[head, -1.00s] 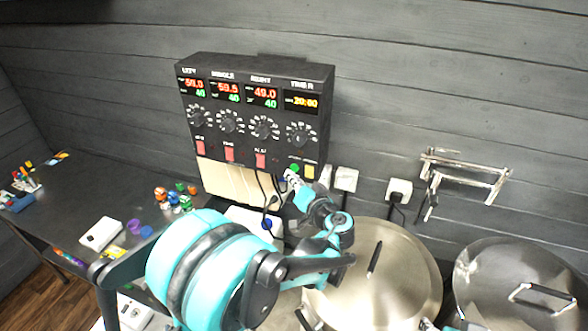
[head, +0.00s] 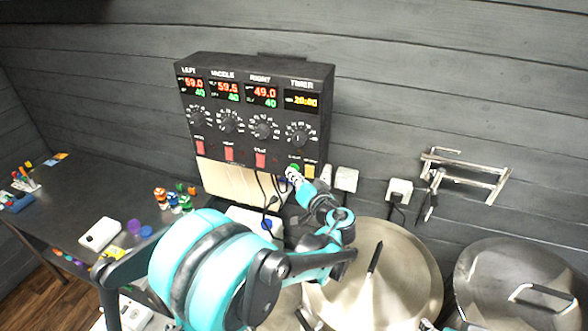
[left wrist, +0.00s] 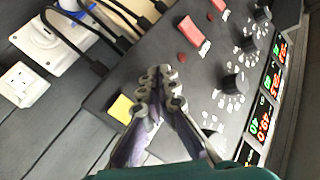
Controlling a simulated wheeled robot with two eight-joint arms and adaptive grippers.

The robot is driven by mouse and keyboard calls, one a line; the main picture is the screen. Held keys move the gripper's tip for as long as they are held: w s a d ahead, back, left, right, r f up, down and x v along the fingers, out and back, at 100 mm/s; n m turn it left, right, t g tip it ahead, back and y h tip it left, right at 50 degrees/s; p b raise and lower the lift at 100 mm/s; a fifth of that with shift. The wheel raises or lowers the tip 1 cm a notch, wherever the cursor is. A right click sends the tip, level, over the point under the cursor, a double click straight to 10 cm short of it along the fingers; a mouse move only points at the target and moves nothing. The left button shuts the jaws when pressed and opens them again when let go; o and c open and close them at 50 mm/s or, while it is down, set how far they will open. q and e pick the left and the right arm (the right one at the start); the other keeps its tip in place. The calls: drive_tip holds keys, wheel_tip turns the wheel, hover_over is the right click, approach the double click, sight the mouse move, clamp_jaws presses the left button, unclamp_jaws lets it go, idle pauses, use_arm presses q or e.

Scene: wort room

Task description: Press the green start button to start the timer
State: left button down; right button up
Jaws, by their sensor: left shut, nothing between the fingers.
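The black control box (head: 250,75) hangs on the wall in the head view. Its timer display (head: 301,101) sits at the top right and seems to read 20:00. The green start button (head: 295,168) shows at the lower right of the box, just above my fingertips. My left gripper (head: 292,175) is shut and empty, with its tips at or very near the button; contact cannot be told. In the left wrist view the shut fingertips (left wrist: 160,88) cover the button's place, beside the yellow button (left wrist: 121,108). My right gripper is not in view.
Red switches (head: 260,160) and knobs (head: 298,134) line the box near the gripper. Sockets with plugs (head: 399,190) and a metal rack (head: 465,175) are on the wall. Lidded pots (head: 400,265) stand below right. Small coloured items (head: 174,199) lie on the dark table at left.

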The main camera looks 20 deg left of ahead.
use_arm(q)
drive_tip(key=shift+w, duration=0.2)
drive_tip(key=shift+s, duration=0.15)
idle(0.5)
drive_tip(key=shift+s, duration=0.65)
drive_tip(key=shift+s+d, duration=0.15)
drive_tip(key=shift+s, duration=2.35)
